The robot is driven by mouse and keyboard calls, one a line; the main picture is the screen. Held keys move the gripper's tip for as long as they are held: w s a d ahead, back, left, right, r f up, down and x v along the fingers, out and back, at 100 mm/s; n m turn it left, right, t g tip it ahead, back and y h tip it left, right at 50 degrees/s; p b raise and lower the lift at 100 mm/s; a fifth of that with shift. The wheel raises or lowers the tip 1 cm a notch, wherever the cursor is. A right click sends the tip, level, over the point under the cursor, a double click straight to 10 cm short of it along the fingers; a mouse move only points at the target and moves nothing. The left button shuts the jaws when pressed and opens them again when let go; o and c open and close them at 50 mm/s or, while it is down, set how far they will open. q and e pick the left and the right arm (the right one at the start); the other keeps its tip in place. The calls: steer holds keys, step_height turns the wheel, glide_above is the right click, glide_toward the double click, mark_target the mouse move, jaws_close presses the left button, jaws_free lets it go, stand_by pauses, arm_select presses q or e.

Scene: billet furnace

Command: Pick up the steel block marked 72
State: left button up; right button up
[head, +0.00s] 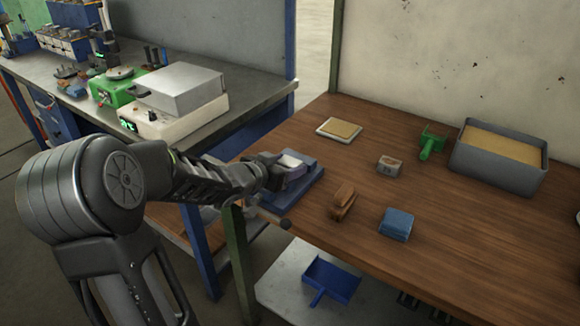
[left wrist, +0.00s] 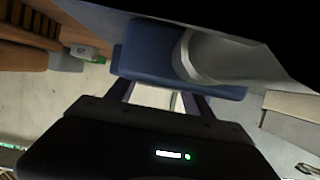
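A small grey steel block (head: 389,166) with a dark marking on its front face sits on the wooden table; the number is too small to read surely. My left gripper (head: 281,170) reaches in from the left to the table's left edge, at a blue stand (head: 304,190) with a pale grey top, well left of the block. In the left wrist view, the fingers (left wrist: 160,100) are apart with a light gap between them, in front of the blue stand (left wrist: 145,50) and a grey rounded part (left wrist: 210,55). The block is not recognisable there. My right gripper is out of view.
Between the gripper and block lies a brown brush-like item (head: 342,203). A blue block (head: 396,223) is in front, a tan pad (head: 339,129) behind. A green tool (head: 431,143) and grey sand bin (head: 456,160) stand right. Bare wood surrounds the steel block.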

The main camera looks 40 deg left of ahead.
arm_select(q)
jaws_close()
stand_by(0.4)
steer(key=shift+r, duration=0.1)
